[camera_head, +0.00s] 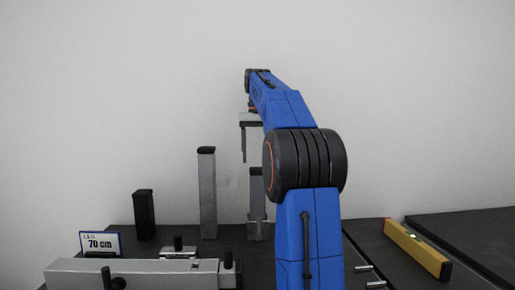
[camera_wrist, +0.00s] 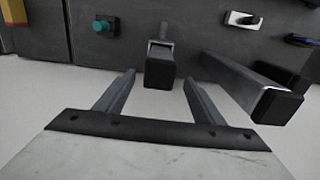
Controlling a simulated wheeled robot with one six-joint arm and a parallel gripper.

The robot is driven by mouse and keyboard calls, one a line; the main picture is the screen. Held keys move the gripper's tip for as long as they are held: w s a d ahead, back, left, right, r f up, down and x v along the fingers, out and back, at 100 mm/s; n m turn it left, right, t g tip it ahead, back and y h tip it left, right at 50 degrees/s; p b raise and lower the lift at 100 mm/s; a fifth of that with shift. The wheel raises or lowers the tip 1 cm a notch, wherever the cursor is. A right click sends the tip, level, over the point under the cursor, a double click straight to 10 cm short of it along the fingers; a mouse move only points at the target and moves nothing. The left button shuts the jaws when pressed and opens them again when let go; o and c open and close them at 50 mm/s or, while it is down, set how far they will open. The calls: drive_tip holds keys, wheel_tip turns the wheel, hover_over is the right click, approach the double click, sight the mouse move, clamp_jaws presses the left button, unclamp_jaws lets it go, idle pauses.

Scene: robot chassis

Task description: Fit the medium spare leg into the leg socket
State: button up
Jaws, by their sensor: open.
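The medium spare leg (camera_head: 257,205) is a grey square post with a dark cap, standing upright on the dark bench. In the wrist view its black end (camera_wrist: 159,73) shows between my two fingers, with no contact visible. My gripper (camera_head: 250,152) is open and empty, fingers pointing down over the medium leg. A taller grey leg (camera_head: 207,195) stands to its left and also shows right of my fingers in the wrist view (camera_wrist: 250,85). A short black leg (camera_head: 144,215) stands farther left. I cannot clearly identify the leg socket.
A small metal block with a knob (camera_head: 178,247) sits behind the beam. A yellow level (camera_head: 417,248) lies at right. My arm hides part of the bench.

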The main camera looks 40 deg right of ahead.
drive_tip(key=shift+r, duration=1.35)
